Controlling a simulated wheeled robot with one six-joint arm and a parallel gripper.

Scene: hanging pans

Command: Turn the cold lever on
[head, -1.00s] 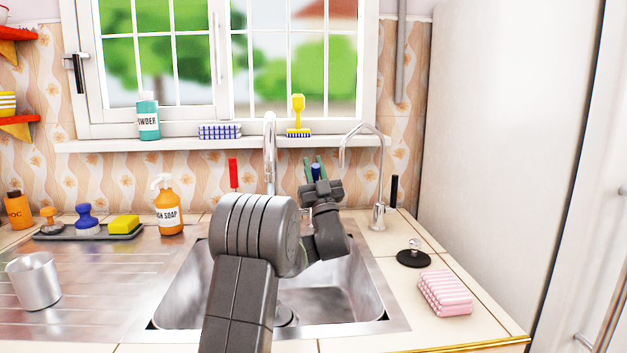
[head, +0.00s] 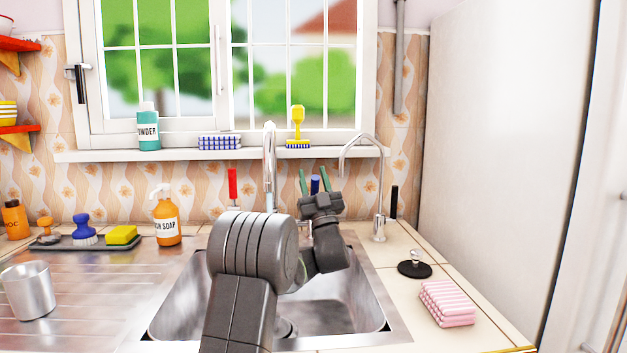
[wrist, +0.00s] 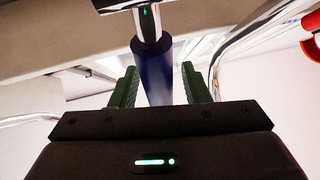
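The cold lever is a blue handle (head: 315,184) at the back of the sink, right of the tall chrome tap (head: 269,155). In the wrist view the blue handle (wrist: 155,75) hangs from a chrome piece with a small green mark (wrist: 145,17). My gripper (head: 314,180) has green fingers, one on each side of the handle. In the wrist view my gripper (wrist: 159,86) is open, with a gap between each finger and the handle. My wrist hides the handle's lower part in the head view. Whether water runs is not clear.
A red lever (head: 232,187) stands left of the tap. A thin curved chrome tap (head: 379,195) and a black lever (head: 394,201) stand right of my gripper. The sink (head: 345,300) lies below. A soap bottle (head: 166,217) is at left, a pink striped sponge (head: 447,303) at right.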

